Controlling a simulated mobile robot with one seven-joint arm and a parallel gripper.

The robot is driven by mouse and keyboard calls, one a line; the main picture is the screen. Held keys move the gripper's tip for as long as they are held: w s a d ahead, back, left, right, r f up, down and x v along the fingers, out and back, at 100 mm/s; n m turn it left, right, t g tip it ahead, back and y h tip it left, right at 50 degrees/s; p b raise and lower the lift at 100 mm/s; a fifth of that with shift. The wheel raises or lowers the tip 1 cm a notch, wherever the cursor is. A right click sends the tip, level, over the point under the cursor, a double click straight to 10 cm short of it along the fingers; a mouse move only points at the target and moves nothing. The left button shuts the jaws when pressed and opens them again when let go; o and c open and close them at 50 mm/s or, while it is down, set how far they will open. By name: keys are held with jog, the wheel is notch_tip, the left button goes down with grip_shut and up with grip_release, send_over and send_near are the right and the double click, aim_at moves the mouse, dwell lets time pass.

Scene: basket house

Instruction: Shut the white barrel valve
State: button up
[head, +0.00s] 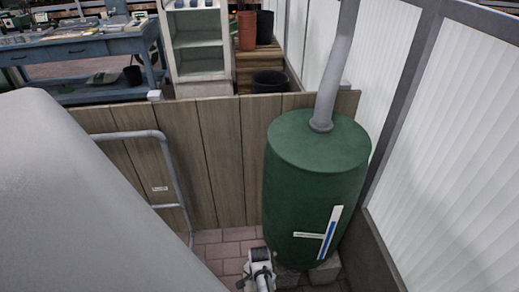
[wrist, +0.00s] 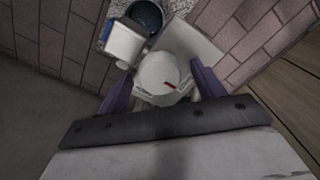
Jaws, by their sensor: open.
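The white valve (wrist: 158,70) shows in the wrist view as a round white part with a small red mark on its face. My gripper (wrist: 160,78) is open, with one purple finger on each side of the valve. I cannot tell whether either finger touches it. The green barrel (head: 312,190) stands at the right in the head view, with a grey pipe into its lid and a white and blue marker on its side. In the head view I cannot make out the valve or my fingertips clearly.
A wooden plank wall (head: 225,130) stands behind the barrel and translucent panels (head: 450,140) at its right. A grey rail (head: 170,165) is left of it. A dark round container (wrist: 146,16) and a white box-like part (wrist: 124,42) lie beyond the valve.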

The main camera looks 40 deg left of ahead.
jog(key=shift+r, duration=0.1)
notch_tip(320, 180, up, 14)
dwell(0.5)
jog(key=shift+f, duration=0.2)
